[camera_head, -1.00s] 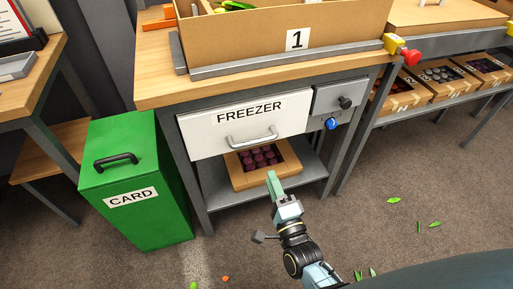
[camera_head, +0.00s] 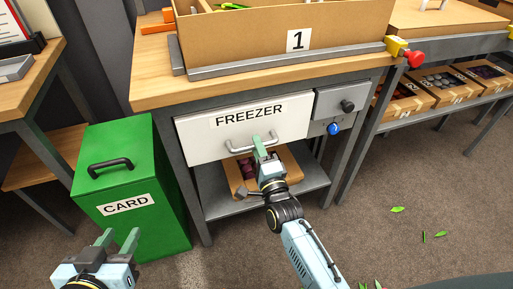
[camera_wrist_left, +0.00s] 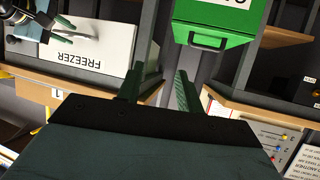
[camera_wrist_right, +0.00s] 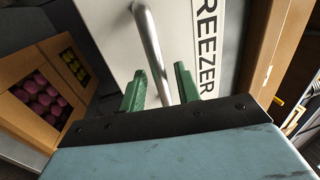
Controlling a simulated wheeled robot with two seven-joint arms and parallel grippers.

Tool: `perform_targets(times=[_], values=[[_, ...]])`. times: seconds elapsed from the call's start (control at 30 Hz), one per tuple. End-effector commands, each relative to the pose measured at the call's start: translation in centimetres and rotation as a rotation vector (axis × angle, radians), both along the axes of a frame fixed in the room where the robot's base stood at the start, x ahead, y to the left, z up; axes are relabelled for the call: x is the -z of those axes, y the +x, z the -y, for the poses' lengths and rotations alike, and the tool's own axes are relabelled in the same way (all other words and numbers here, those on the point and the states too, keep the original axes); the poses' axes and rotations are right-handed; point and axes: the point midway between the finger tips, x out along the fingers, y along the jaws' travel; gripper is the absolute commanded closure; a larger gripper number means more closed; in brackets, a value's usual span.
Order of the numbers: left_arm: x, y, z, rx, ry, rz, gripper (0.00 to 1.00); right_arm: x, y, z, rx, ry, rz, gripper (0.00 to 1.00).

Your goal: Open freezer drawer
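The white freezer drawer (camera_head: 225,137), labelled FREEZER, is closed under the workbench top. Its metal bar handle (camera_head: 236,149) runs across the lower part of its front. My right gripper (camera_head: 264,144) is at the right part of this handle. In the right wrist view, the fingers of my right gripper (camera_wrist_right: 160,88) are apart, with the handle (camera_wrist_right: 150,40) showing in the gap between them. I cannot tell whether they touch it. My left gripper (camera_head: 118,240) is open and empty in front of the green bin; its spread fingers (camera_wrist_left: 160,88) also show in the left wrist view.
The green CARD bin (camera_head: 158,228) stands left of the workbench. A box of dark round items (camera_head: 290,165) sits on the lower shelf beneath the drawer. A carton marked 1 (camera_head: 340,30) is on the bench top. Floor ahead is mostly clear.

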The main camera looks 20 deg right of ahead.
Motion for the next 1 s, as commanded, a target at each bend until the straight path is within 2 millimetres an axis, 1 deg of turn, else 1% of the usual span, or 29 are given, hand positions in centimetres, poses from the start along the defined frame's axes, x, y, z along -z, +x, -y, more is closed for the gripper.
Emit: perform_targets(times=[0.03, 0.2, 0.5, 0.57, 0.7, 0.77, 1.0], values=[[-0.3, 0.2, 0.2, 0.003, -0.008, 0.029, 0.64, 0.0, 0.4, 0.0, 0.001, 0.001, 0.001, 0.68], [-1.3, 0.7, 0.5, 0.007, -0.025, 0.087, 0.64, -0.2, 1.1, 0.0, 0.001, 0.002, 0.001, 0.68], [-1.5, 0.7, 0.6, 0.008, -0.027, 0.097, 0.64, -0.3, 1.2, 0.0, 0.000, 0.002, 0.000, 0.68], [-1.5, 0.7, 0.6, 0.008, -0.027, 0.097, 0.64, -0.3, 1.2, 0.0, 0.000, 0.001, 0.000, 0.74], [-1.5, 0.7, 0.6, 0.008, -0.026, 0.097, 0.64, -0.3, 1.2, -0.1, 0.000, 0.001, 0.000, 0.92], [-1.5, 0.7, 0.6, 0.008, -0.026, 0.096, 0.64, -0.3, 1.2, 0.0, 0.000, 0.001, 0.000, 1.00], [-1.4, 0.7, 0.6, 0.008, -0.027, 0.094, 0.64, -0.3, 1.2, 0.0, 0.000, 0.001, 0.000, 1.00]])
